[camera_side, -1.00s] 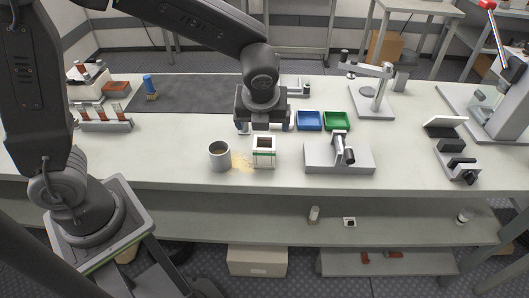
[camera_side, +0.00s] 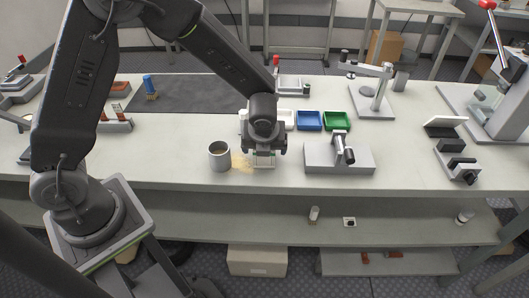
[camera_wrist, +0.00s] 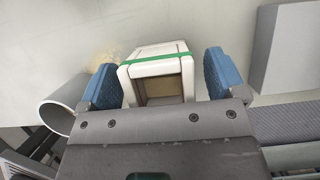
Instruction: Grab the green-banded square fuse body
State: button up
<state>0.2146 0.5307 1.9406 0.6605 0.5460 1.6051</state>
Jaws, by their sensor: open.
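The square fuse body (camera_wrist: 158,69) is a white, hollow block with a green band near its far end and a brownish inside. In the wrist view it sits between the two blue fingertip pads of my open gripper (camera_wrist: 163,82), with a narrow gap on each side. In the side view my gripper (camera_side: 263,155) is lowered over the fuse body (camera_side: 264,162), hiding most of it. Only a pale lower part shows there, near the front of the bench.
A grey cup (camera_side: 219,156) stands close on the left, with spilled sand (camera_side: 242,161) between. A grey clamp fixture (camera_side: 339,157) stands to the right. Behind are white, blue (camera_side: 309,120) and green (camera_side: 337,121) trays. A dark mat (camera_side: 185,94) lies at back left.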

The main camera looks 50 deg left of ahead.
jog(key=shift+f, duration=0.1)
jog(key=c, duration=1.2)
